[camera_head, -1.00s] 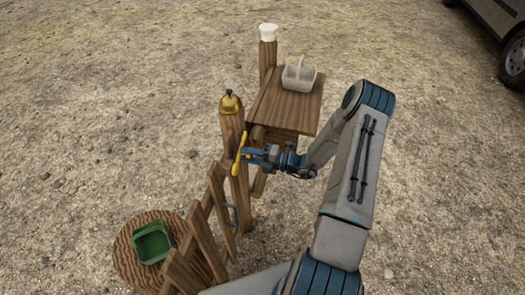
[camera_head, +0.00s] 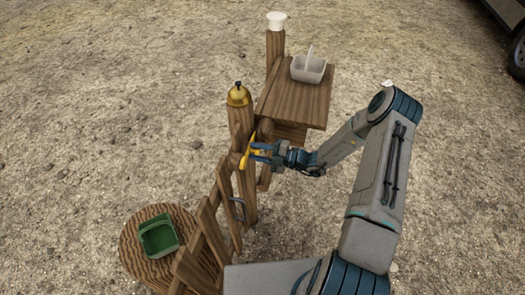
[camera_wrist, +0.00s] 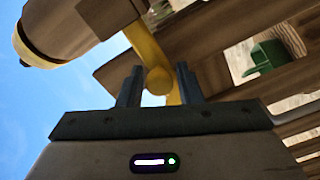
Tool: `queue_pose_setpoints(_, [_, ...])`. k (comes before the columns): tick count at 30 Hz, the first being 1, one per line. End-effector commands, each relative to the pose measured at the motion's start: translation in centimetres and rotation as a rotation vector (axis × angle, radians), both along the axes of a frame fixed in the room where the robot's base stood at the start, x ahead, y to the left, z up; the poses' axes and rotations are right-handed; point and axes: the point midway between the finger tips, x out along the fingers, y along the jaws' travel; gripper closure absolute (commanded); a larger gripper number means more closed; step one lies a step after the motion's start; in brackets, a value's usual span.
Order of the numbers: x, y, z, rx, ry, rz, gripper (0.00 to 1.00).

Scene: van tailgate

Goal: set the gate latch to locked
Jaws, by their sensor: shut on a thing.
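The yellow gate latch (camera_head: 246,155) is at the post below the brass bell, on the right side of the wooden gate (camera_head: 207,235). In the wrist view the yellow latch (camera_wrist: 153,60) shows as a bar with a rounded knob. My gripper (camera_head: 257,152) reaches it from the right. In the wrist view my gripper (camera_wrist: 159,84) has its two dark fingers on either side of the knob, shut on the latch. Whether the latch bar engages the post is hard to tell.
A brass bell (camera_head: 238,95) tops the post. A wooden shelf (camera_head: 291,103) carries a grey basket (camera_head: 308,68), beside a white-capped post (camera_head: 275,45). A green bin (camera_head: 159,237) stands on a round wooden top (camera_head: 133,262). Open gravel lies to the left.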

Motion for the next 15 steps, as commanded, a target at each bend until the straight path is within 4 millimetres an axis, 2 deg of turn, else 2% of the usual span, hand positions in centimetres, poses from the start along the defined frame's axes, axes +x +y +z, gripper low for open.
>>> queue_pose_setpoints(8, [-0.07, 0.15, 0.24, 0.011, 0.007, 0.001, 1.00])
queue_pose_setpoints(9, [-0.06, 0.14, 0.22, 0.011, 0.007, 0.001, 0.57])
queue_pose_setpoints(15, [-0.03, -0.04, 0.07, 0.006, 0.005, -0.002, 0.57])
